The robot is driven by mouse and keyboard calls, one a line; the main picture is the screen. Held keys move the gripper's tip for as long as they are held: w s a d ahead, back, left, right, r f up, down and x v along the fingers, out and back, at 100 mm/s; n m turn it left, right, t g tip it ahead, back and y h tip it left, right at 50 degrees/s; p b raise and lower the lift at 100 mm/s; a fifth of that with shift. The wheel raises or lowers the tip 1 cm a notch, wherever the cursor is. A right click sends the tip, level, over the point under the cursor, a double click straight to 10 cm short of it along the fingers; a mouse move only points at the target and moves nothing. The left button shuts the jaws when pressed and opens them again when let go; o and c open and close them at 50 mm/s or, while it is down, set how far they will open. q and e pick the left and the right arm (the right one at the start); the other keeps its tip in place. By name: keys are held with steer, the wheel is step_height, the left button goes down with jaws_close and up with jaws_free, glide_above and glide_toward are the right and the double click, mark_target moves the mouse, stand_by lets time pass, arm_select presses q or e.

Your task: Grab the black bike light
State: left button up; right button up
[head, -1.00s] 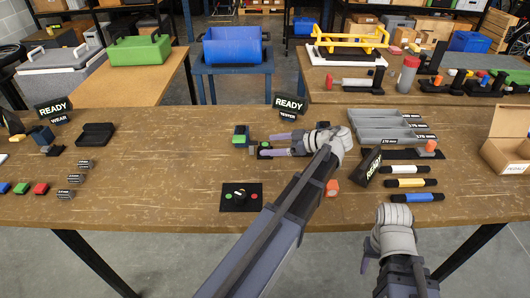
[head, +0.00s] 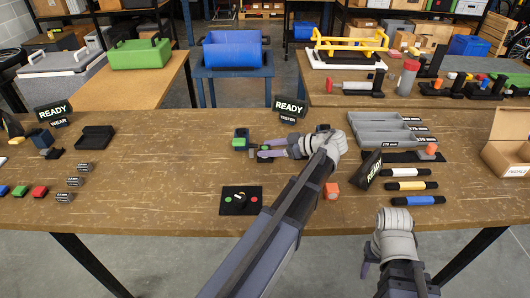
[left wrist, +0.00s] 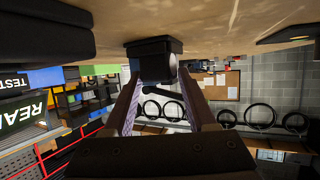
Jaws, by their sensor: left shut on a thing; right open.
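The black bike light (left wrist: 155,58) is a small dark block between my left fingertips in the left wrist view, which looks upside down. My left gripper (head: 264,151) is shut on it, low over the wooden workbench, with its fingers pointing left. In the head view the light is mostly hidden by the fingers. My right gripper (head: 367,262) is open and empty near the bench's front edge.
A green-topped dark block (head: 240,142) stands just left of my left fingertips. A black button panel (head: 240,200) lies in front. The bench's left middle is clear.

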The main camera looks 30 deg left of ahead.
arm_select(q)
jaws_close()
step_height(320, 180, up, 10)
steer(key=p, duration=1)
